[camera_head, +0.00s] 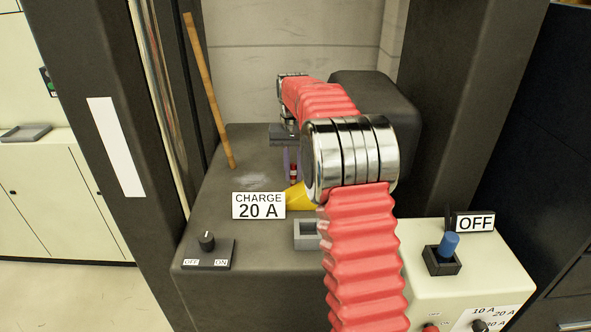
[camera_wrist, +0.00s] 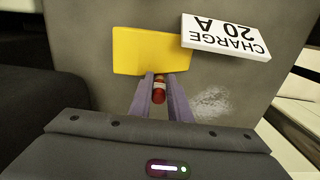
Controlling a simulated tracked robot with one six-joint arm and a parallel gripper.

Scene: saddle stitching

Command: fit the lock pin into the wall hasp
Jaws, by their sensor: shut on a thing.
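My gripper (camera_head: 293,172) points down above the dark bench top, its two purple fingers shut on a small red cylinder (camera_head: 293,175) with a pale band. In the wrist view the red cylinder (camera_wrist: 159,95) stands out between the fingertips (camera_wrist: 160,82). A yellow piece (camera_head: 297,195) is close by the fingertips, partly hidden by my arm; in the wrist view it is a flat yellow shape (camera_wrist: 150,48) just beyond them. I cannot tell whether the cylinder touches it. I recognise no lock pin or wall hasp in either view.
A "CHARGE 20 A" sign (camera_head: 258,205) stands beside the yellow piece. A grey open holder (camera_head: 306,236), a knob plate (camera_head: 206,254) marked OFF and ON, and a blue handle (camera_head: 449,244) by an OFF sign (camera_head: 474,223) are nearer. A wooden stick (camera_head: 209,90) leans at the left.

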